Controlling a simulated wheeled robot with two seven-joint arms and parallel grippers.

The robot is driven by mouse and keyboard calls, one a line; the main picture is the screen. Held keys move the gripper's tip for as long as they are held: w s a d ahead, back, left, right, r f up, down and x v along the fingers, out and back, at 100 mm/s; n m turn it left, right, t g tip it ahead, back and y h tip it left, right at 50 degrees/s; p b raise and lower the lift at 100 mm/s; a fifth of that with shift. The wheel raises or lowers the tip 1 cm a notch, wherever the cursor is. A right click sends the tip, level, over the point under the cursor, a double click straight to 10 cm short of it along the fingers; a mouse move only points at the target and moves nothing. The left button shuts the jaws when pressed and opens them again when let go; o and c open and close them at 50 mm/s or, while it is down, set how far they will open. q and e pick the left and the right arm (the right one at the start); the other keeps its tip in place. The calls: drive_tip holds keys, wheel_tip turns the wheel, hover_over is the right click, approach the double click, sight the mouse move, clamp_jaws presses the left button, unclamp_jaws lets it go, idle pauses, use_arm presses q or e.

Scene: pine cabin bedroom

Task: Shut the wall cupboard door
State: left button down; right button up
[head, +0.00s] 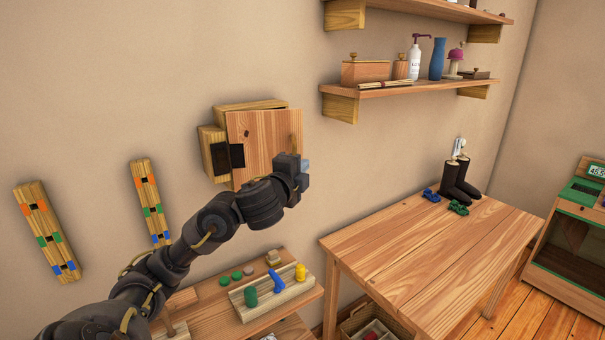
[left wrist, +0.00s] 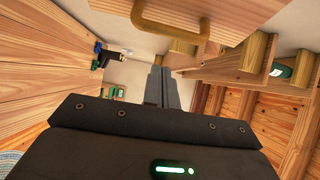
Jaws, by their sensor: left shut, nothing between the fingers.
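The wall cupboard (head: 250,105) is a small pale wooden box on the wall in the head view. Its reddish wooden door (head: 262,135) has black hinges at the left and a handle (head: 292,145) near the right edge. The door's right edge reaches past the box, so it looks ajar; the gap is hidden. My left gripper (head: 304,166) is shut and empty at the door's lower right corner, covering it. In the left wrist view the shut fingers (left wrist: 162,86) are beside the door (left wrist: 110,12), below its handle (left wrist: 170,25) in the picture. Contact cannot be told.
Shelves (head: 400,88) with bottles and boxes are on the wall at upper right. A wooden table (head: 420,240) with black boots (head: 458,182) stands at right. A low bench (head: 205,308) with coloured pegs is below the cupboard. Wall right of the cupboard is bare.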

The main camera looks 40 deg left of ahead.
use_arm(q)
drive_tip(key=a, duration=0.3)
drive_tip(key=shift+w+a+r, duration=0.1)
drive_tip(key=shift+w, duration=0.2)
use_arm(e)
drive_tip(key=shift+s+d, duration=0.1)
drive_tip(key=shift+s, duration=0.1)
